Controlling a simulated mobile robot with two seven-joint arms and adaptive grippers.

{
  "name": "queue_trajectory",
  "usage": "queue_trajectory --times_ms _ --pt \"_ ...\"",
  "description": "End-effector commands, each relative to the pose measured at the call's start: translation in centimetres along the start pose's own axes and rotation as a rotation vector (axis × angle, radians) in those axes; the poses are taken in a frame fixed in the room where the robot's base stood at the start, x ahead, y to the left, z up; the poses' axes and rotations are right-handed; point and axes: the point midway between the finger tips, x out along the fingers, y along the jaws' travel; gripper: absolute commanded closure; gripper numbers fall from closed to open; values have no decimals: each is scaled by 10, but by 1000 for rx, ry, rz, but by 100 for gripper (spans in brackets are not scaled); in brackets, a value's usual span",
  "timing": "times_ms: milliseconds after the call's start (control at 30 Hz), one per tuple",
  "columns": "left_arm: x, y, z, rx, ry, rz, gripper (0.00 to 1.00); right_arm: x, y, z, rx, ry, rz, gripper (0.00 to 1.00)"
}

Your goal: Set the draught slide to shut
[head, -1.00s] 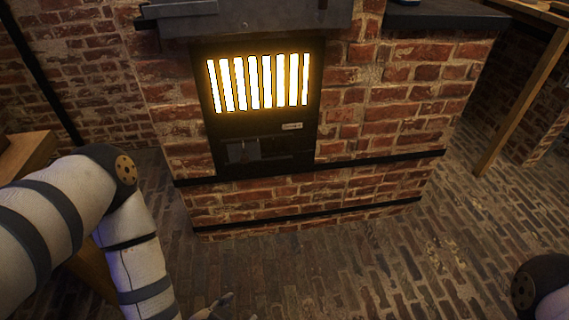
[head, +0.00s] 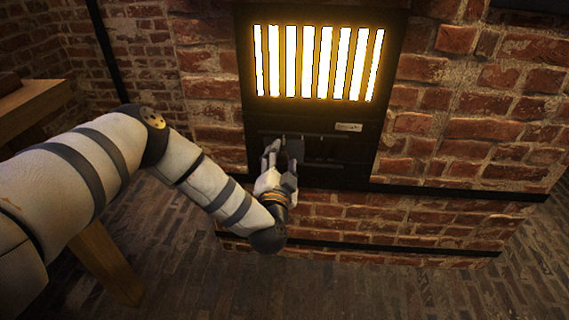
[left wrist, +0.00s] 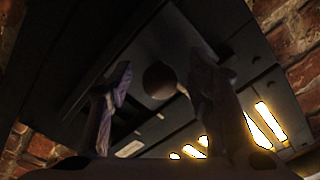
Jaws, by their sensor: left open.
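The draught slide is a dark plate low on the black stove front, below the glowing grate; in the head view my gripper largely covers it. The left wrist view shows its round dark knob (left wrist: 159,80) on a grey plate. My left gripper (head: 283,158) is at the left part of the slide's track, and its fingers are open. In the left wrist view the fingers (left wrist: 161,76) stand on either side of the knob, with gaps visible. I cannot tell how deep they reach around it. My right gripper is out of view.
The bright barred grate (head: 318,62) sits just above the slide. A small pale label plate (head: 348,127) is at the upper right of the track. Brick walls surround the stove front (head: 388,100). A wooden table (head: 30,105) stands at the left.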

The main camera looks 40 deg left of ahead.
Motion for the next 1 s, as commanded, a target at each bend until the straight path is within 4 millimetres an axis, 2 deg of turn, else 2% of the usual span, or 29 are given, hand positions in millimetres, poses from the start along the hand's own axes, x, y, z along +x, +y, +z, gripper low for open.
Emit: queue_trajectory --times_ms 267,467,500,733,900,1000 --pt "3 0 -1 0 0 1 54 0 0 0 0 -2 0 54" --pt "3 0 0 0 0 1 97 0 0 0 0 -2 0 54" --pt "3 0 0 0 0 1 100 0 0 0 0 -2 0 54" --pt "3 6 -7 0 2 5 100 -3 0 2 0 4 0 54" --pt "2 32 -36 3 7 9 100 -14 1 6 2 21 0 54" --pt "2 49 -49 2 5 5 100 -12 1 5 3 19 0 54"
